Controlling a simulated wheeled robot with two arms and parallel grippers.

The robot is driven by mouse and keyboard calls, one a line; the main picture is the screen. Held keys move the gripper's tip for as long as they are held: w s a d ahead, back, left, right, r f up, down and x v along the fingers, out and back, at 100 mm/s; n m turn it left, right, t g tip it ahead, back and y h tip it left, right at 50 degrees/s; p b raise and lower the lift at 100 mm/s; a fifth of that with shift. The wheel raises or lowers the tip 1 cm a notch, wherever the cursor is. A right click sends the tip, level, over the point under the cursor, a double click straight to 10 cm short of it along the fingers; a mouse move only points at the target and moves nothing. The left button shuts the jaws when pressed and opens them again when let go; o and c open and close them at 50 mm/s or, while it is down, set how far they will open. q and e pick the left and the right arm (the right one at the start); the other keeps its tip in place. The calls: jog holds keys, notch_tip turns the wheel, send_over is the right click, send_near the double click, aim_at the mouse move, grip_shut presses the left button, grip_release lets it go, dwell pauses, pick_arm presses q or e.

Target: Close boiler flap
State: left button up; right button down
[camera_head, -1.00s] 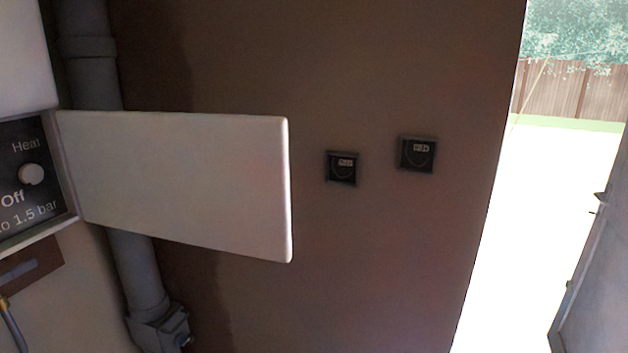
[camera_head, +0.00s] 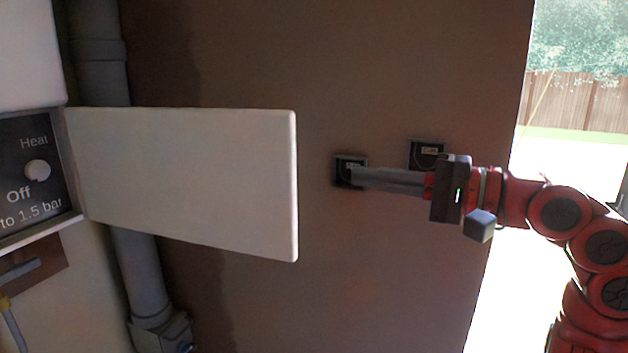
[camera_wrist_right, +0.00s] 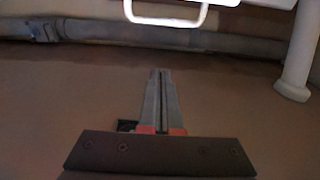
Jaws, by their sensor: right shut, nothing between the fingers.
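The boiler flap (camera_head: 190,180) is a white rectangular panel. It stands open, sticking out to the right from the boiler's control panel (camera_head: 35,180), which shows a white knob and the words "Heat" and "Off". My right gripper (camera_head: 354,177) comes in from the right in the head view, pointing left. Its fingers are shut and empty, and their tips are to the right of the flap's free edge, apart from it in the picture. In the right wrist view the closed fingers (camera_wrist_right: 160,76) point ahead. My left gripper is not in view.
Two small dark wall boxes (camera_head: 428,152) sit on the brown wall (camera_head: 330,60); my right gripper partly covers the left one. A grey pipe (camera_head: 140,275) runs down behind the flap. A bright doorway (camera_head: 560,160) opens at the right.

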jog(key=a+p, duration=0.6)
jog(key=a, duration=0.3)
jog(key=shift+w+a, duration=0.2)
jog(key=shift+w, duration=0.2)
jog(key=shift+s+d, duration=0.1)
